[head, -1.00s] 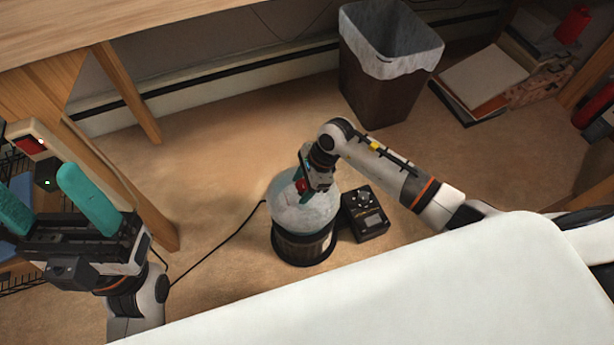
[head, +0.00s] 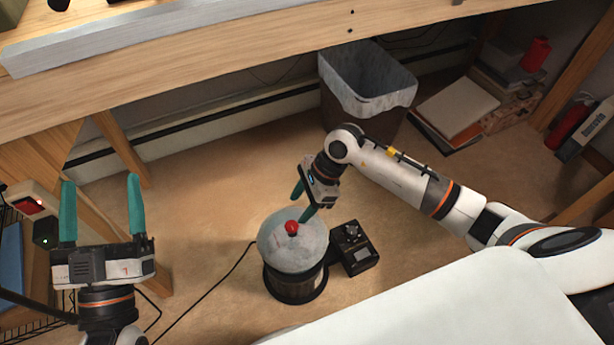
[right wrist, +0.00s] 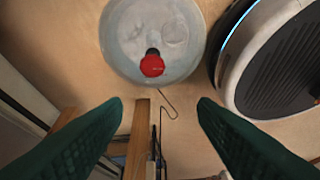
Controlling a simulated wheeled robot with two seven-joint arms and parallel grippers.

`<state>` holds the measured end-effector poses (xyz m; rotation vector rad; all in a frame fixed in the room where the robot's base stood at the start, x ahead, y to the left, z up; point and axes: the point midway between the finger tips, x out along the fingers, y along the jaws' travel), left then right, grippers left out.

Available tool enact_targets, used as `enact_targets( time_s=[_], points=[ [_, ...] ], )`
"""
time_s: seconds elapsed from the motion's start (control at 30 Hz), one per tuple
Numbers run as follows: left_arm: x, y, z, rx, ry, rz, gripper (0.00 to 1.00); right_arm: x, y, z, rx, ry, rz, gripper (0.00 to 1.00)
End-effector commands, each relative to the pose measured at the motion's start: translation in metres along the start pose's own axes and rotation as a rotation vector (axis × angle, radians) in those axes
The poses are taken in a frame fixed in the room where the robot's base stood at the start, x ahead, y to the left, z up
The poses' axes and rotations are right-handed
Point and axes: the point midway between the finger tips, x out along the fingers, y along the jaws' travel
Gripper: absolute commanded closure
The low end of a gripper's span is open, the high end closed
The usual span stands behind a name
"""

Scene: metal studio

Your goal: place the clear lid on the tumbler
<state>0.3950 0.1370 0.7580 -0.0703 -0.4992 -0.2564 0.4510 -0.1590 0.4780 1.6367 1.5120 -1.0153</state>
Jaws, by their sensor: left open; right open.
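The clear lid (head: 283,252), a pale dome with a red knob (head: 291,227), rests on top of the dark cylindrical tumbler (head: 296,286) on the floor. I cannot tell whether its rim sits fully flush. My right gripper (head: 304,201) is open and empty just above the lid, clear of the knob. In the right wrist view the lid (right wrist: 135,38) and its red knob (right wrist: 152,65) lie beyond the open fingers (right wrist: 160,104). My left gripper (head: 101,182) is open and empty at the far left, fingers pointing up.
A black control box (head: 355,248) stands close to the right of the tumbler, and a black cable runs off to its left. A lined waste bin (head: 362,112) and stacked books (head: 457,107) stand behind. A wooden bench (head: 230,75) spans the back.

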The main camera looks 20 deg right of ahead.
Motion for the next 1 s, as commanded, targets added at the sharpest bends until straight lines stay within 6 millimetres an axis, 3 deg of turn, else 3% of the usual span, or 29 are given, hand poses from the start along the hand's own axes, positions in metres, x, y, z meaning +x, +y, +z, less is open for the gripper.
enact_targets(
  time_s=[0.1, 0.17, 0.23, 0.33, 0.4, 0.5, 0.6, 0.7, 0.73, 0.83, 1.0],
  points=[
    [0.0, 0.0, -0.001, 0.0, 0.002, 0.0, 0.27, 0.008, -0.036, -0.067, 0.099, 0.291, -0.077, 0.47],
    [0.0, 0.0, -0.001, 0.0, 0.002, 0.0, 0.27, -0.002, -0.059, -0.116, 0.206, 0.518, -0.151, 0.47],
    [0.0, 0.0, 0.0, 0.0, 0.001, 0.0, 0.27, -0.032, -0.085, -0.171, 0.381, 0.811, -0.274, 0.47],
    [0.0, 0.0, 0.0, 0.0, 0.001, 0.0, 0.27, -0.094, -0.102, -0.22, 0.674, 1.192, -0.5, 0.47],
    [0.0, 0.0, 0.0, 0.0, 0.001, 0.0, 0.27, -0.141, -0.102, -0.233, 0.898, 1.424, -0.692, 0.47],
    [0.0, 0.0, 0.0, 0.0, 0.001, 0.0, 0.27, -0.197, -0.091, -0.223, 1.231, 1.695, -1.016, 0.47],
    [0.0, 0.0, 0.0, 0.0, 0.001, 0.0, 0.27, -0.229, -0.077, -0.196, 1.533, 1.865, -1.364, 0.47],
    [0.0, 0.0, 0.0, 0.0, 0.001, 0.0, 0.27, -0.239, -0.069, -0.169, 1.761, 1.935, -1.683, 0.47],
    [0.0, 0.0, 0.0, 0.0, 0.001, 0.0, 0.27, -0.24, -0.068, -0.163, -1.761, -1.882, 1.713, 0.47],
    [0.0, 0.0, 0.0, 0.0, 0.001, 0.0, 0.27, -0.24, -0.066, -0.15, -1.672, -1.674, 1.703, 0.47],
    [0.0, 0.0, 0.0, 0.0, 0.0, 0.0, 0.27, -0.239, -0.065, -0.143, -1.625, -1.562, 1.696, 0.47]
  ],
)
